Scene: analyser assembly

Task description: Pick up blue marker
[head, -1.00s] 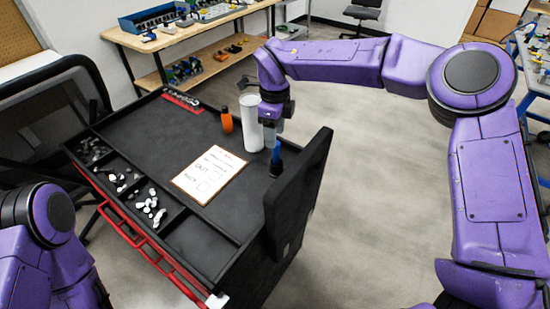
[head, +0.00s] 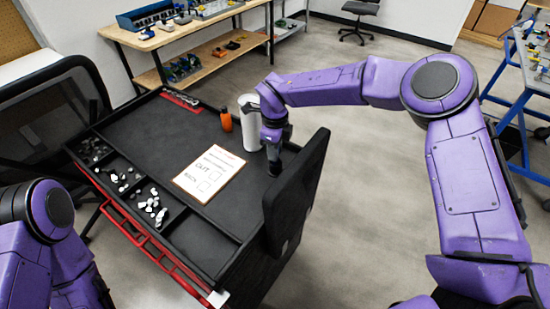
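My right gripper (head: 274,152) points down at the right end of the black cart top, just in front of the white cylinder (head: 250,122). It is over the spot of the blue marker, which I cannot make out now; the gripper hides it. A small dark piece (head: 275,168) shows just below the fingers, against the cart's raised right panel. The fingers are too small and dark to tell whether they are open or shut on the marker. My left arm shows at the lower left, but its gripper is out of view.
An orange bottle (head: 226,120) stands left of the white cylinder. A paper sheet (head: 209,173) lies mid-cart. Compartments with white pieces (head: 153,204) line the front left. The tall black panel (head: 296,190) rises close to the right gripper. A red rack (head: 182,100) is at the back.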

